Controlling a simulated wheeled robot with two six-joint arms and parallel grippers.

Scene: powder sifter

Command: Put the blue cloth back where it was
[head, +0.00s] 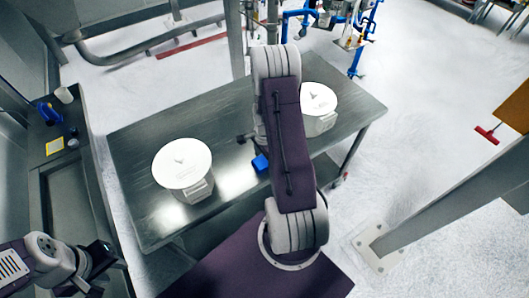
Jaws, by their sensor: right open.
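A small blue item (261,163), which looks like the blue cloth, shows on the steel table (226,113) near its front edge. My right arm partly covers it. My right gripper (243,138) is open, with only its dark tip showing left of the arm, above the table and a little beyond the blue item. I cannot tell whether it touches anything. My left gripper (106,268) is at the lower left, in front of the table and away from the blue item. Its dark fingers are too unclear to tell whether they are open.
A white-lidded container (182,164) stands on the table's left part. Another lidded container (318,99) stands on the right, partly behind my arm. A side counter (37,137) at the left holds a white cup (63,95), a blue object (48,113) and a yellow pad (55,147).

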